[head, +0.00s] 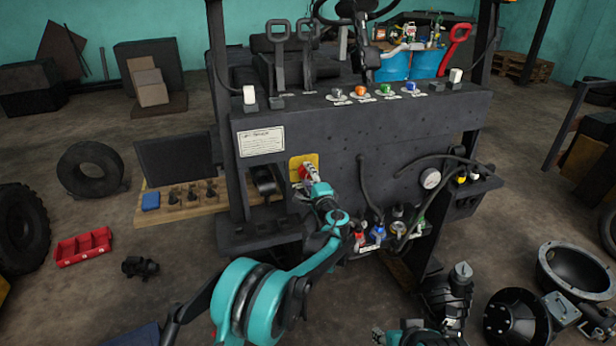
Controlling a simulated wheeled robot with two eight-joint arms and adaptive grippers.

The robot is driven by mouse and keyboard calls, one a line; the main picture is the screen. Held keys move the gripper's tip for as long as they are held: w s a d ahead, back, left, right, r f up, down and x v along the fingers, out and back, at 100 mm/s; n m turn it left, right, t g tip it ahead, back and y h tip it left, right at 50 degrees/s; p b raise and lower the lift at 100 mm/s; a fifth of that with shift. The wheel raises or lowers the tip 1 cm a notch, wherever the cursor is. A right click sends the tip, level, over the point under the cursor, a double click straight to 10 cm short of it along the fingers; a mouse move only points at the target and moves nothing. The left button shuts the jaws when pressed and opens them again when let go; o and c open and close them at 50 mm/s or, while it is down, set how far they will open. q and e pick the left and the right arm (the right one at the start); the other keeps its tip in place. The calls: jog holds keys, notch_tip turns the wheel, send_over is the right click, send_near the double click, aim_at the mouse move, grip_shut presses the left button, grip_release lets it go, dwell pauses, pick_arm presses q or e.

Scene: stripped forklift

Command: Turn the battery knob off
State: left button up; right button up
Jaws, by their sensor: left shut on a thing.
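The battery knob (303,171) is red and sits on a yellow plate (294,162) on the front of the dark forklift panel (345,140). My left gripper (308,171) is at the knob, shut on it, and covers much of it. The knob's exact turn angle is hidden by the fingers. The teal left arm comes up from the bottom of the head view. A teal part of my right arm (400,337) shows at the bottom edge; its jaw state cannot be made out.
Colored buttons (361,91) and black levers (278,45) are on top of the panel. Cables and a gauge (430,179) are to the right of the knob. Colored connectors (378,232) sit below. Tires (90,170) and a red tray (83,246) lie at left.

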pick_arm(q)
jog(key=shift+n, duration=1.4)
jog(key=o, duration=1.2)
jog(key=shift+c, duration=0.2)
jog(key=v, duration=1.2)
